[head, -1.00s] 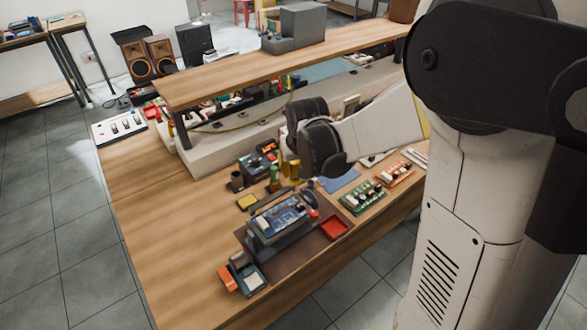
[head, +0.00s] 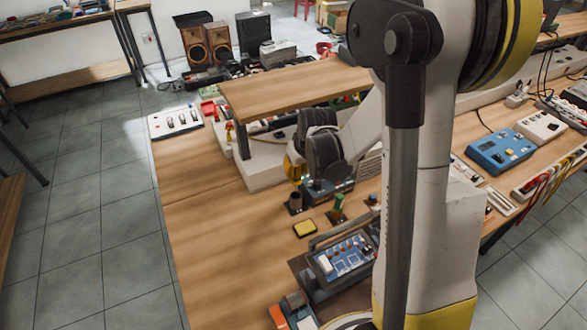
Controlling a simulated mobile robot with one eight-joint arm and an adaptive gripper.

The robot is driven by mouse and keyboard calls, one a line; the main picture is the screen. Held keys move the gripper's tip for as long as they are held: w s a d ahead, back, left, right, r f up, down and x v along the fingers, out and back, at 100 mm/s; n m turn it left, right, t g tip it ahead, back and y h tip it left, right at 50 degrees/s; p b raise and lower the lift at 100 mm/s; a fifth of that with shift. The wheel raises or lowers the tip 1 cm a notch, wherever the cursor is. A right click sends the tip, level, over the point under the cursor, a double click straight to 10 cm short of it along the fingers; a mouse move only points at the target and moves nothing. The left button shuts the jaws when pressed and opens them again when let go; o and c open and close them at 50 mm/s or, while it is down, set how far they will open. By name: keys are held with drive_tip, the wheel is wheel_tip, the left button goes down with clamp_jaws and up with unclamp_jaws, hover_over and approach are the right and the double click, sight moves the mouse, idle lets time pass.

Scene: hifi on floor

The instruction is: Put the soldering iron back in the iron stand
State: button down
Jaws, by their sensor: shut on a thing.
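My gripper (head: 296,174) is seen from behind, at the end of the dark wrist, low over the back of the workbench. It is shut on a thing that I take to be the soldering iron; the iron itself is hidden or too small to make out. A small dark holder (head: 295,202), which looks like the iron stand, is on the bench just below the gripper. A yellow sponge (head: 305,228) lies in front of it. I cannot tell whether the held thing touches the holder.
A dark station box (head: 328,192) and a green bottle (head: 338,207) stand close right of the holder. A blue circuit board (head: 345,257) sits in front. The raised wooden shelf (head: 290,92) is behind. The bench's left side is clear.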

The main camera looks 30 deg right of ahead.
sight(298, 181)
drive_tip(key=shift+f+b, duration=0.45)
drive_tip(key=shift+f, duration=0.35)
drive_tip(key=shift+b+x, duration=0.7)
drive_tip(key=shift+x, duration=0.15)
drive_tip(key=shift+s+f+b, duration=0.15)
drive_tip(key=shift+f+b, duration=0.6)
drive_tip(key=shift+f, duration=0.1)
drive_tip(key=shift+s+f+b, duration=0.1)
drive_tip(key=shift+f+b, duration=0.65)
drive_tip(key=shift+f, duration=0.05)
drive_tip(key=c, duration=0.6)
unclamp_jaws()
drive_tip(key=shift+c, duration=0.2)
drive_tip(key=shift+r, duration=0.1)
drive_tip(key=shift+r+p, duration=2.45)
drive_tip(key=shift+r, duration=1.05)
